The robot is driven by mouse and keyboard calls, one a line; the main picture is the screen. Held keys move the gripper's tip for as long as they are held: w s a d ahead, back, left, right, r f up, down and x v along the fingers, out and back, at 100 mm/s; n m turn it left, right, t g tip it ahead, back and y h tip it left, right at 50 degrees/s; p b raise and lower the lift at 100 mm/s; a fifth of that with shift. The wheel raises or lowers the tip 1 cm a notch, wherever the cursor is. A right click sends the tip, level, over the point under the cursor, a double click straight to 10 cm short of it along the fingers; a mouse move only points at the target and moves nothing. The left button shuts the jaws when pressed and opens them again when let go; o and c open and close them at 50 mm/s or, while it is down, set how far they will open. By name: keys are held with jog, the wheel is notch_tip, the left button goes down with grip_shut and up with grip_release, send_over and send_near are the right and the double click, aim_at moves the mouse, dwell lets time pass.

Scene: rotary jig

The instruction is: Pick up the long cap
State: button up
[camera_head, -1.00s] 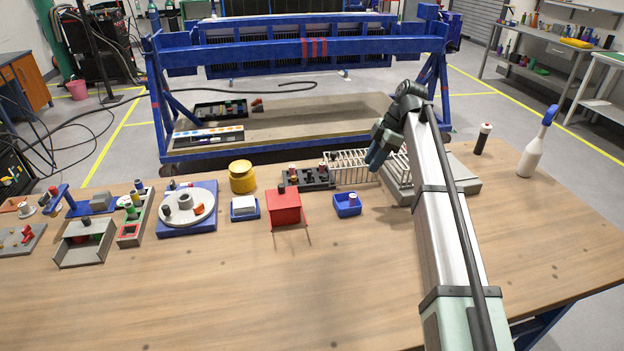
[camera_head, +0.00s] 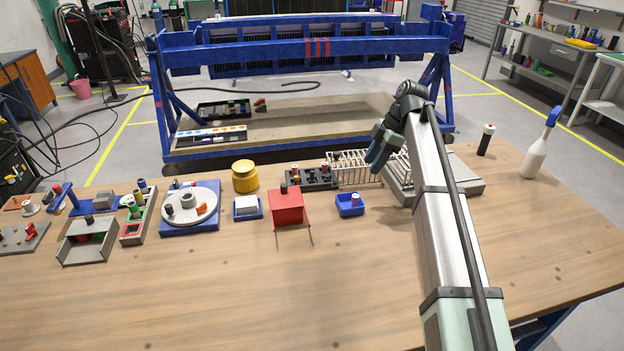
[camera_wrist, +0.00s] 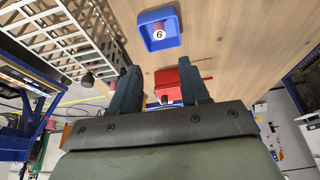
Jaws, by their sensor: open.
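My gripper (camera_head: 373,160) is open and empty, above the table beside the white wire rack. In the wrist view its two blue-grey fingers (camera_wrist: 160,68) stand apart with nothing between them. No piece can be surely told as the long cap. The rotary jig (camera_head: 207,219) is a white disc on a blue base at the left, carrying a grey hub and several small pieces, including an orange one. A blue tray (camera_head: 349,211) holds a small pinkish cylinder (camera_head: 355,199). In the wrist view this tray (camera_wrist: 148,45) lies beyond the fingers, and its cylinder's top reads 6.
A red box (camera_head: 287,209), a yellow pot (camera_head: 244,177) and a dark block with several pegs (camera_head: 312,183) stand near the rack (camera_head: 352,168). The front of the table is clear.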

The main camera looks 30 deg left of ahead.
jog(key=s+a+n, duration=0.1)
jog(key=s+a, duration=0.5)
jog(key=a, duration=0.3)
notch_tip(320, 180, up, 2)
jog(key=n+t+h, duration=0.3)
jog(key=n, duration=2.8)
send_over(312, 171)
jog(key=f, duration=0.8)
jog(key=shift+s+d, duration=0.15)
jog(key=shift+s, duration=0.1)
jog(key=shift+w+f, duration=0.15)
jog(key=shift+f, duration=1.3)
jog(key=shift+w+f, duration=0.15)
jog(key=shift+f, duration=1.3)
